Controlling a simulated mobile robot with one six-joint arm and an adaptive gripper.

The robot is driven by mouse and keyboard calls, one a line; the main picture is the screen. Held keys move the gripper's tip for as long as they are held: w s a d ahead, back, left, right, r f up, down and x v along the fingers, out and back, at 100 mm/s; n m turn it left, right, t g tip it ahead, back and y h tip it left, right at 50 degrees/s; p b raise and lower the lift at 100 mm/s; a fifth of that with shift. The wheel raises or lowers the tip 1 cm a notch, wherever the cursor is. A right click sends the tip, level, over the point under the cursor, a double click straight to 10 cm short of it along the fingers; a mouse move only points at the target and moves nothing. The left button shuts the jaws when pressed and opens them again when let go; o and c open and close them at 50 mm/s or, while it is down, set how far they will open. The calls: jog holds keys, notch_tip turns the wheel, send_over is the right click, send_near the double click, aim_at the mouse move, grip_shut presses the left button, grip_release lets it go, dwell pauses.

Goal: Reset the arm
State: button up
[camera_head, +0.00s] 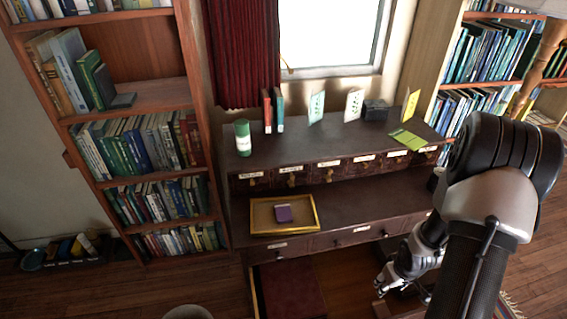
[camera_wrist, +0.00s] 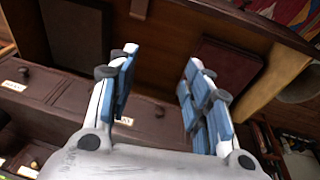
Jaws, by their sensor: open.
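My gripper (camera_head: 388,284) hangs at the lower right in the camera_head view, in front of the dark desk (camera_head: 350,207). In the camera_wrist view my gripper (camera_wrist: 158,75) has its two blue-padded fingers apart, with nothing between them. My arm comes in from the right side of the camera_head view. Beyond the fingers lie a dark book-like slab (camera_wrist: 76,32) and a reddish-brown one (camera_wrist: 224,68), both apart from the fingers.
An open drawer (camera_head: 258,292) at the desk's front holds a dark red slab (camera_head: 292,288). A yellow tray (camera_head: 258,226) with a purple item (camera_head: 284,214) sits on the desk. A green can (camera_head: 243,138) stands above. A bookcase (camera_head: 185,70) stands left; floor (camera_head: 120,290) is open at lower left.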

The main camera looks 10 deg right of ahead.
jog(key=w+a+r+t+h, duration=0.1)
jog(key=a+r, duration=0.4)
jog(key=r, duration=0.7)
jog(key=a+r+h, duration=0.1)
jog(key=a+r, duration=0.4)
jog(key=r, duration=0.8)
jog(key=s+a+r+t+y, duration=0.1)
jog(key=s+a+r+y, duration=0.2)
jog(key=s+a+r, duration=0.7)
jog(key=s+a, duration=0.3)
jog(key=a, duration=0.1)
jog(key=shift+a+r+m, duration=0.15)
jog(key=shift+m, duration=0.25)
